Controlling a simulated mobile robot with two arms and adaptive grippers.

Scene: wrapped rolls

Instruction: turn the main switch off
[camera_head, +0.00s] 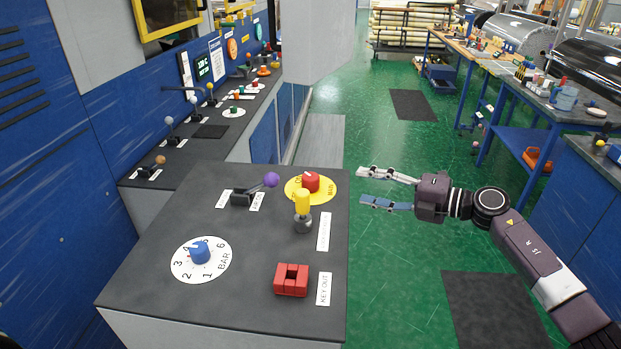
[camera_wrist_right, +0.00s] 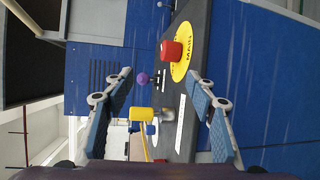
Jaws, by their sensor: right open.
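The main switch is a red knob (camera_head: 311,181) on a yellow round plate (camera_head: 293,191) at the back right of the grey console top (camera_head: 180,300). In the right wrist view the red knob (camera_wrist_right: 171,50) and its yellow plate (camera_wrist_right: 187,52), with partly readable lettering, lie ahead between and beyond the fingers. My right gripper (camera_head: 391,190) is open and empty, to the right of the console's edge and apart from the knob. It also shows in the right wrist view (camera_wrist_right: 160,110). My left gripper is not in view.
Beside the switch stand a yellow-handled lever (camera_head: 303,204) and a purple-ball lever (camera_head: 271,180). A blue dial knob (camera_head: 200,252) and a red key block (camera_head: 291,280) sit nearer. Green floor (camera_head: 395,265) is free right of the console; a workbench (camera_head: 500,70) stands farther right.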

